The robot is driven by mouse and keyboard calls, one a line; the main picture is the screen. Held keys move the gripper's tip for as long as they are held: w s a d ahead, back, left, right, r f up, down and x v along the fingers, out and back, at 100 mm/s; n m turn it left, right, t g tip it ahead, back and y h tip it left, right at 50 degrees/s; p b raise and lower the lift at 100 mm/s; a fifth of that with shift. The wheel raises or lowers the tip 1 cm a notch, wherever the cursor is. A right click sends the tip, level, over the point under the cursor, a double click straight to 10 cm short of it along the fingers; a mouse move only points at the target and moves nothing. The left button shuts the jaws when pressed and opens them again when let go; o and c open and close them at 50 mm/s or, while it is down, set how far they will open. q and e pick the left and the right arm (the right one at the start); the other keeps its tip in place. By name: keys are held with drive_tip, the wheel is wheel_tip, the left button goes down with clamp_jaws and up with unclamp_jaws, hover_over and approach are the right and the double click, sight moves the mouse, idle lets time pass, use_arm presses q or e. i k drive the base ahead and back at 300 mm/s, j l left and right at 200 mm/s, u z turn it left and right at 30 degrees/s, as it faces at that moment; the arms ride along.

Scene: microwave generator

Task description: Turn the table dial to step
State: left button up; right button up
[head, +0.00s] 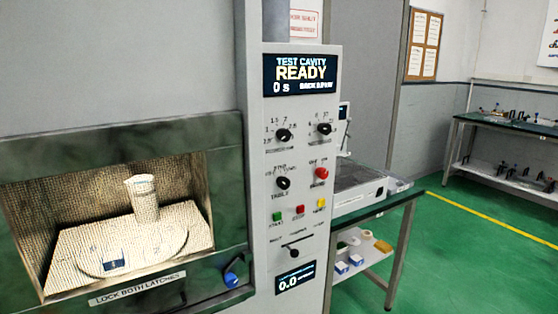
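The table dial (283,183) is a round black knob on the white control panel (309,222), with the word TABLE below it and small position labels above it. The labels are too small to read surely, and I cannot tell which one its pointer marks. Two more black knobs, an upper left one (284,135) and an upper right one (324,129), sit above it. A red round button (321,173) is to its right. The display (300,75) reads TEST CAVITY READY, 0 s. Neither of my grippers is in view.
Left of the panel is the open cavity (227,180) with a turntable (160,255) and a beaker (143,197). A blue latch knob (231,279) sticks out below right. Green, red and yellow buttons and a lever (294,251) are below the dial. A side table (385,208) stands right.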

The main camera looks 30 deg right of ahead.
sight(284, 183)
drive_tip(key=z, duration=0.8)
drive_tip(key=l+z, duration=0.4)
drive_tip(key=l, duration=0.25)
drive_tip(key=l+z, duration=0.45)
drive_tip(key=l, duration=0.2)
drive_tip(key=i, duration=0.05)
